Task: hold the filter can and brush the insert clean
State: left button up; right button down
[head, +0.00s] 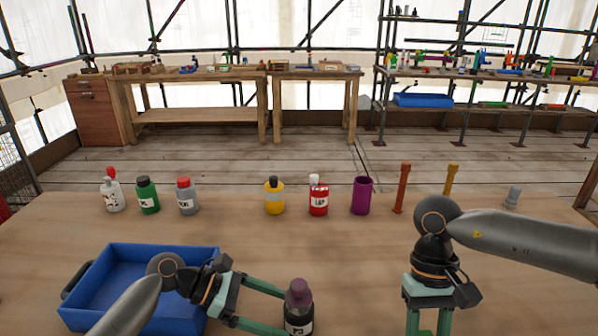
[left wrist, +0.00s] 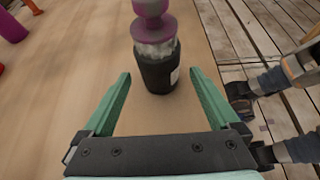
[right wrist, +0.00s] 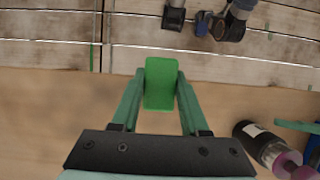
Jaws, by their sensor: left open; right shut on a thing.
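A black can (head: 299,326) with a pale label and a purple knobbed top (head: 299,292) stands upright at the table's front edge; it looks like the filter can. In the left wrist view, a mottled grey band (left wrist: 157,48) shows between the black body and the purple top. My left gripper (left wrist: 160,74) is open, its fingers on either side of the can's lower part, with gaps on both sides. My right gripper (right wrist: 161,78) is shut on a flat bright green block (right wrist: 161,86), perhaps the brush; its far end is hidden. The right fingertips run off the bottom of the head view.
A blue tray (head: 150,249) stands at the left. Several bottles, a purple cup (head: 362,196), an orange post (head: 401,188), a yellow post (head: 451,179) and a grey piece (head: 512,196) line the table's back. The table's middle is clear.

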aim_at(294, 317)
pick_arm(q)
jog(key=shift+p+x, duration=1.05)
jog(key=shift+x, duration=0.05)
pick_arm(e)
jog(key=shift+r, duration=0.7)
pick_arm(q)
jog(key=shift+x, duration=0.9)
pick_arm(e)
jog(key=shift+r, duration=0.15)
pick_arm(q)
jog(key=shift+c, duration=0.3)
jog(key=c, duration=0.8)
pick_arm(e)
jog(key=w+a+r+m+t+y, duration=0.1)
jog(key=w+a+r+m, duration=0.2)
jog(key=a+m, duration=0.3)
jog(key=w+a+r+m+t+y, duration=0.2)
jog(key=w+a+r+m, duration=0.2)
jog(key=a+m, duration=0.2)
jog(key=w+a+r+m+t+y, duration=0.1)
jog(key=w+a+r+m, duration=0.2)
jog(key=a, duration=0.4)
jog(key=shift+w+a+r+m+t+y, duration=0.1)
jog(key=shift+a+r+m+t+y, duration=0.1)
jog(key=shift+r+m, duration=0.4)
jog(key=shift+w+a+r+m+t+y, duration=0.1)
jog(key=shift+a+r+m, duration=0.15)
jog(key=shift+m, duration=0.55)
jog(key=shift+f, duration=1.85)
